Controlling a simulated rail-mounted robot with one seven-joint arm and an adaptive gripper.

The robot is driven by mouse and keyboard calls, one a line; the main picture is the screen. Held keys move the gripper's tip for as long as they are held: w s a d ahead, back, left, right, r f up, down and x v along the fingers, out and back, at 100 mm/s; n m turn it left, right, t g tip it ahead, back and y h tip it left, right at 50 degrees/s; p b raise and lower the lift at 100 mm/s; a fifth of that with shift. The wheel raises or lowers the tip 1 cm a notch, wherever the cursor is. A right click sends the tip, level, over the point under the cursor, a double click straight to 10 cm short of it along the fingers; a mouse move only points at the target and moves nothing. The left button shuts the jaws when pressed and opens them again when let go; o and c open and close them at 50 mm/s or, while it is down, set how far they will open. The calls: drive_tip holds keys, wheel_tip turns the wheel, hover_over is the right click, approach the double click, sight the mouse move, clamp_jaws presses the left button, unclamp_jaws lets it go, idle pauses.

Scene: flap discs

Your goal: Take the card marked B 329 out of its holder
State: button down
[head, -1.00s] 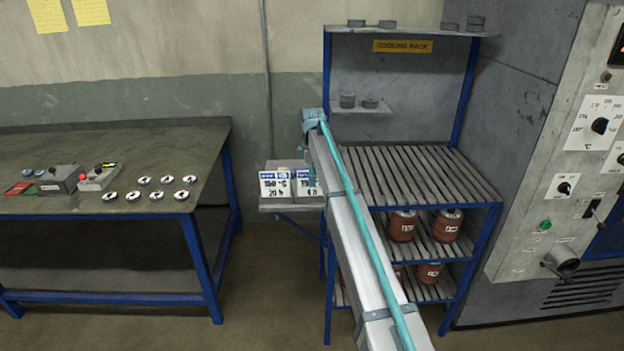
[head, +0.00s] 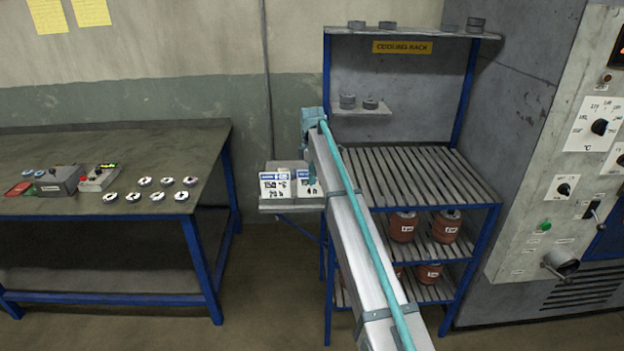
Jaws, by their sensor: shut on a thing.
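Two white cards with blue top bands stand side by side in a grey holder tray (head: 290,207) beside the cooling rack. The left card (head: 273,186) shows large black figures, 150 °C and 20 h. The right card (head: 303,185) is partly covered by my arm. The marking B 329 is too small to read on either. My gripper (head: 313,177) is mostly hidden by my arm; a small teal part shows at the right card. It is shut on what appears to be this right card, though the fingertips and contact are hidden. The card looks upright, still at the tray.
The slatted cooling rack (head: 420,175) stands close on the right, with small discs on its upper shelves and red-brown containers (head: 403,227) below. A workbench (head: 60,225) with discs and small boxes is at the left. Open floor lies between bench and rack.

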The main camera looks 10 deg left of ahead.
drive_tip(key=shift+r+p, duration=1.3)
drive_tip(key=shift+r, duration=1.85)
drive_tip(key=shift+f, duration=0.1)
